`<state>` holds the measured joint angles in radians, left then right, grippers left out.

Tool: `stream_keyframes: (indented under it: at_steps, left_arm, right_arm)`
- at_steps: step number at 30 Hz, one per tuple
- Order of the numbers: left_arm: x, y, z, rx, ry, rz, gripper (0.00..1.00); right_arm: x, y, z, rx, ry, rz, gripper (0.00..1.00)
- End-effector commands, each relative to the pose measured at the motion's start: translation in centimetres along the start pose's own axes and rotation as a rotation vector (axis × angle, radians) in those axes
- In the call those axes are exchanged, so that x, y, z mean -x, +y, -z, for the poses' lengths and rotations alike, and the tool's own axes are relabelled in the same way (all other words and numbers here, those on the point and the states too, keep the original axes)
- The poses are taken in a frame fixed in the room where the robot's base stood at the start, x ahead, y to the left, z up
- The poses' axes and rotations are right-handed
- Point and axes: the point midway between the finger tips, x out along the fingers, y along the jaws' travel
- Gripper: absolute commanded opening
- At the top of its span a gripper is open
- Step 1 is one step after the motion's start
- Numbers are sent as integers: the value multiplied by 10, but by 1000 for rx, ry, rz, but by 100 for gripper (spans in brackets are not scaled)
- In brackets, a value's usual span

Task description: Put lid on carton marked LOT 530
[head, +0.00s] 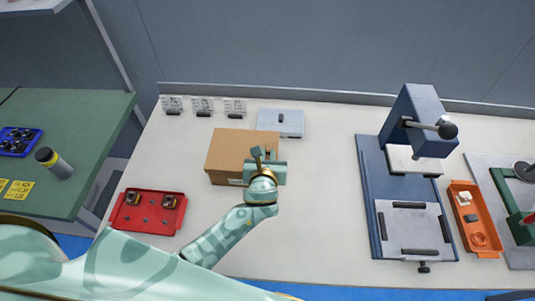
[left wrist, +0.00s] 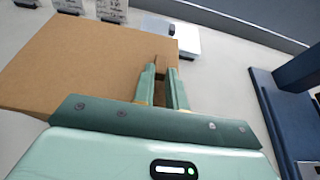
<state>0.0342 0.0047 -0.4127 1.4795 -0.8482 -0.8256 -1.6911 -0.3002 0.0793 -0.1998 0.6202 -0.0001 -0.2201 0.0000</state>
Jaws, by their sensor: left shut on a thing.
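A brown cardboard carton (head: 229,145) stands on the pale table, left of the middle. A small pale label shows low on its front, too small to read. Its flat brown top (left wrist: 75,60), which looks like the lid, also shows in the left wrist view. My left gripper (head: 257,154) is over the right part of this top. Its fingers (left wrist: 159,73) are shut on a small brown upright piece that looks like the lid's grip. I cannot tell whether the lid rests on the carton or is just above it. My right gripper is out of view.
A grey flat box (head: 287,121) stands just behind the carton. Several small label cards (head: 203,104) stand at the back left. A red tray (head: 149,223) with parts lies front left. A blue press (head: 372,196) and an orange tray (head: 461,199) are at the right.

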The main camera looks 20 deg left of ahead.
Motion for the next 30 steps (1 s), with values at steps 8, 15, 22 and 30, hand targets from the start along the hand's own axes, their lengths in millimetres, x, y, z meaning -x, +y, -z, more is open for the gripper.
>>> stream_keyframes:
  at_steps: [8, 15, 22, 30]
  left_arm:
    - [-1, 0, 2, 0, 0, 1, 0]
    - [-1, 0, 3, 0, 0, 0, 0]
    - [-2, 0, 5, -1, 0, 0, 0]
    - [-4, 0, 9, -1, 0, 1, 0]
  right_arm:
    - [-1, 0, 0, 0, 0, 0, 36]
    - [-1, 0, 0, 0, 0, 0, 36]
    - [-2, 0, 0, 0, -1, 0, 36]
    - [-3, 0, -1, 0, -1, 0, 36]
